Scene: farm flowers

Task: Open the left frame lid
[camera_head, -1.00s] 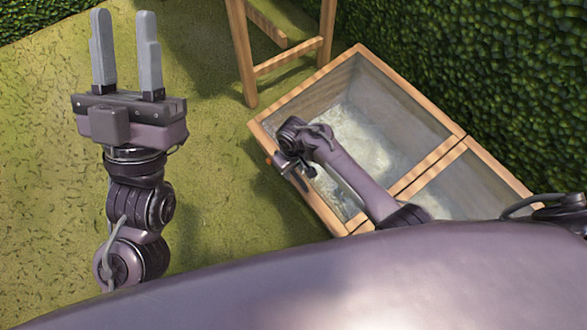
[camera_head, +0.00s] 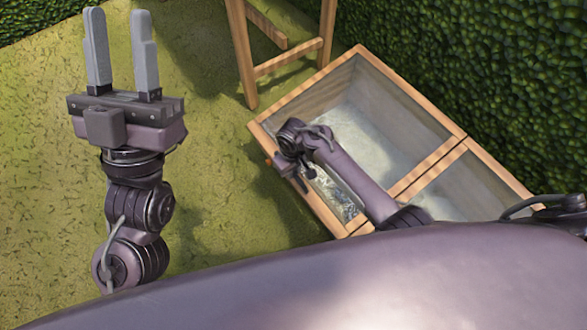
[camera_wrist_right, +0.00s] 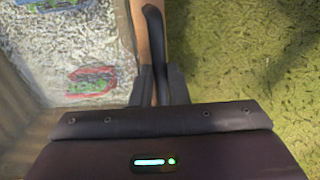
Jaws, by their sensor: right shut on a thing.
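The left frame (camera_head: 309,83) is a wooden box with a cloudy, glass-like top, seen in the head view. I cannot tell whether its lid is raised at all. My right gripper (camera_head: 299,179) is at its front left edge, mostly hidden by my wrist. In the right wrist view my right gripper (camera_wrist_right: 157,82) is shut on a dark, curved strip (camera_wrist_right: 153,28), which looks like a handle beside the wooden rim (camera_wrist_right: 138,25). My left gripper (camera_head: 120,52) is open and empty, pointing up over the grass, apart from the frame.
The right frame (camera_head: 468,187) adjoins the left one. A wooden stand (camera_head: 243,55) stands behind the left frame. A green hedge (camera_head: 470,60) rises close behind. Grass (camera_head: 215,190) lies clear left of the frames. Blurred colourful labels (camera_wrist_right: 92,82) show inside the frame.

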